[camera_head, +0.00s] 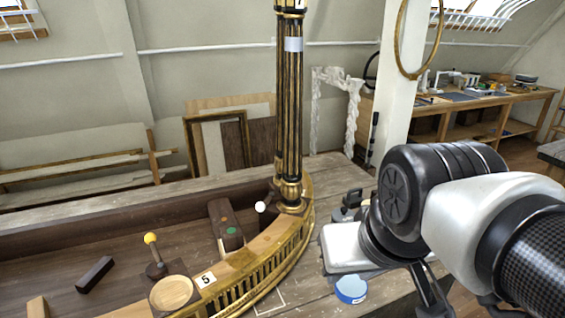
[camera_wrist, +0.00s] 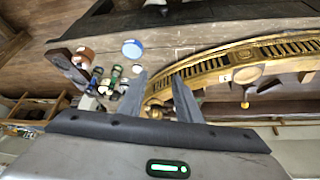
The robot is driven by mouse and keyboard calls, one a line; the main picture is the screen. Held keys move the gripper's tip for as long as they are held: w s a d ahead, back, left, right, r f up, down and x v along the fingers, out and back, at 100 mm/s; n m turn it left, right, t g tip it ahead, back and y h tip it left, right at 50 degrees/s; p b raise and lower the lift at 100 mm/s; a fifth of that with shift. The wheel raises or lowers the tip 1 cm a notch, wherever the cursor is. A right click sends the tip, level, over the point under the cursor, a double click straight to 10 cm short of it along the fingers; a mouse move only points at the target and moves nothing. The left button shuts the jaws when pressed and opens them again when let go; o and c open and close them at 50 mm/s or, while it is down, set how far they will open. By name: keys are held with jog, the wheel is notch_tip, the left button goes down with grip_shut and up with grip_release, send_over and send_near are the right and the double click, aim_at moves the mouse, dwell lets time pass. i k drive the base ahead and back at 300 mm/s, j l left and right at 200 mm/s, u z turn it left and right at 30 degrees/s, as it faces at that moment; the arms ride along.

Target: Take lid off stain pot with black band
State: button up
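Several small pots or jars stand in a group in the wrist view, left of my gripper. One jar (camera_wrist: 96,76) and another greenish one (camera_wrist: 116,74) look dark-banded, but they are too small and blurred to tell which bears the black band, or how its lid sits. My gripper (camera_wrist: 159,76) is open, its two grey fingers apart with nothing between them. The jars are beside the left finger and apart from it. In the head view my arm covers the area where the jars stand; part of my gripper (camera_head: 430,292) shows there, low at right.
A round blue-sided tub (camera_head: 351,289) stands on the bench near my gripper; it also shows in the wrist view (camera_wrist: 132,49). The curved gilt console rail (camera_head: 262,262) and tall gilt column (camera_head: 289,110) stand to the left. A grey case (camera_head: 342,246) lies behind the tub.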

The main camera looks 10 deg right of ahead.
aim_at(343, 214)
jog(key=i+l+u, duration=0.2)
jog(key=l, duration=0.4)
jog(key=l+u, duration=0.15)
jog(key=l, duration=0.45)
jog(key=i+l+u, duration=0.2)
jog(key=l, duration=0.4)
jog(key=k, duration=0.1)
